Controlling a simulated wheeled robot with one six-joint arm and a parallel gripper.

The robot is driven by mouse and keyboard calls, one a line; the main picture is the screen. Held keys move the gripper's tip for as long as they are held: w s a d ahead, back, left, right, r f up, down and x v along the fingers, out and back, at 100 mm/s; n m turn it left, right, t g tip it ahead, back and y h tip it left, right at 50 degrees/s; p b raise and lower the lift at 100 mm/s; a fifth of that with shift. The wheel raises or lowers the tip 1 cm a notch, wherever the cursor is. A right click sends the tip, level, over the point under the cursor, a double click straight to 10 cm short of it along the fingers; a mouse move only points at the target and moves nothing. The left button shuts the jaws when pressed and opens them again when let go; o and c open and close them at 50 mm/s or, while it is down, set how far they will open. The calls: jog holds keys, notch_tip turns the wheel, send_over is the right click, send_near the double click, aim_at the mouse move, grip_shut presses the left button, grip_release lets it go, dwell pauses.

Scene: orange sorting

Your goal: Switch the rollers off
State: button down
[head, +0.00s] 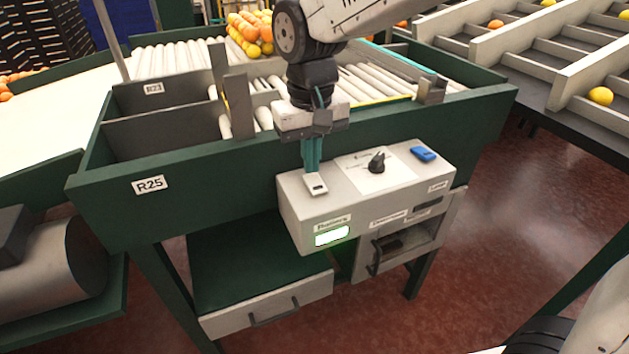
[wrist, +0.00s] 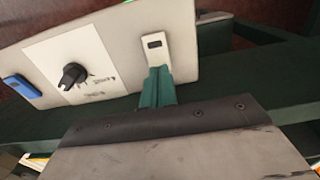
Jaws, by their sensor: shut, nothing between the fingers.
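The grey control box (head: 300,215) is fixed to the front of the green roller table. On its top left is a pale switch plate (head: 316,186) with a small dark slot. It also shows in the wrist view (wrist: 155,45). Below it on the front face are a "Rollers" label (head: 332,222) and a lit green lamp (head: 332,235).
A black rotary knob (head: 377,162) and a blue block (head: 423,153) sit on the box top, right of the switch. The roller bed (head: 180,58) lies behind, with piled oranges (head: 249,33). A drawer (head: 268,305) and small cabinet (head: 400,245) are below.

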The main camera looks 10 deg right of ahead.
aim_at(325, 187)
jog(key=shift+f, duration=0.75)
jog(key=shift+r, duration=3.5)
jog(key=s+d+f, duration=0.2)
jog(key=shift+s+n+g, duration=0.3)
jog(key=shift+s+n, duration=0.1)
jog(key=s+d+f+m+t, duration=0.1)
jog(key=s+d+m, duration=0.3)
jog(key=s+d, duration=1.2)
jog(key=d+t, duration=0.1)
jog(key=d, duration=0.1)
jog(key=shift+s+d, duration=0.35)
jog(key=shift+d, duration=0.05)
